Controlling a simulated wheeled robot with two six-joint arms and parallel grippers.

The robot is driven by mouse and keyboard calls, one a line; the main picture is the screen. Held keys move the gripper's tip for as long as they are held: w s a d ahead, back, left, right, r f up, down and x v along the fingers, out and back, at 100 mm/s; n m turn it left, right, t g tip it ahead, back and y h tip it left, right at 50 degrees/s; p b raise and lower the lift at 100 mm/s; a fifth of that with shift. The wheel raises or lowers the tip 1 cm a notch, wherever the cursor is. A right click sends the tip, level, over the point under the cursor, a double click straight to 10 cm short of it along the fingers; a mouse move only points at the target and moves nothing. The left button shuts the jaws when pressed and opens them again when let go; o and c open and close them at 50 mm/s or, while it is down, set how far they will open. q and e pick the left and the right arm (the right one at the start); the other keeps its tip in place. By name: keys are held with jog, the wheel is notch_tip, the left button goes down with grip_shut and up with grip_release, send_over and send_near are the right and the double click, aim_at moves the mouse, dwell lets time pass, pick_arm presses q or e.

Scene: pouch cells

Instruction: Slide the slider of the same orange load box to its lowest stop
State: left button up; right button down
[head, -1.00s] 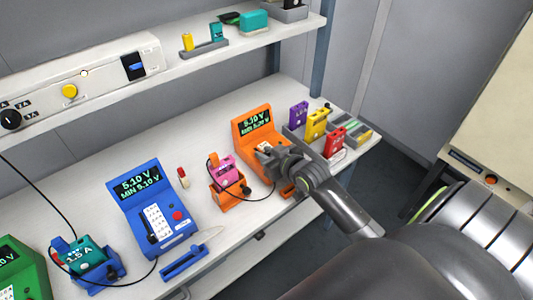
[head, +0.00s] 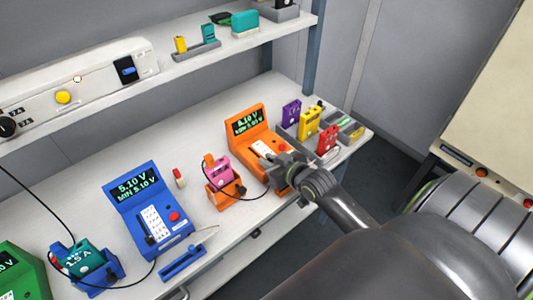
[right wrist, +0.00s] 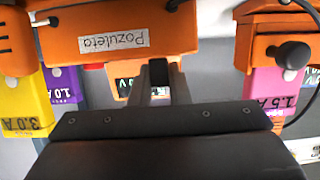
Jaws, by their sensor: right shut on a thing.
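The orange load box (head: 257,137) stands towards the right of the bench in the head view, with a lit display and pale keypad. My right gripper (head: 281,166) is at its lower front. In the right wrist view my right gripper (right wrist: 161,78) is shut on a small dark piece, apparently the slider knob (right wrist: 158,72). The fingers cover the slider track, so its exact position is hidden. Part of the box's display (right wrist: 124,86) shows behind the fingers, and an orange part with a name label (right wrist: 113,41) lies above them. My left gripper is out of view.
A pink cell (head: 219,168) in an orange holder with a black cable stands left of the box. Purple (head: 291,113), yellow (head: 308,124) and red (head: 327,139) cells stand to its right. A blue load box (head: 147,200) is further left.

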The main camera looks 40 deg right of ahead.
jog(key=shift+s+f, duration=0.1)
jog(key=shift+f, duration=0.05)
jog(key=c, duration=1.4)
grip_release()
jog(key=shift+s, duration=0.1)
jog(key=shift+o, duration=0.2)
jog(key=p+v, duration=0.1)
jog(key=v, duration=1.6)
jog(key=shift+s, duration=0.2)
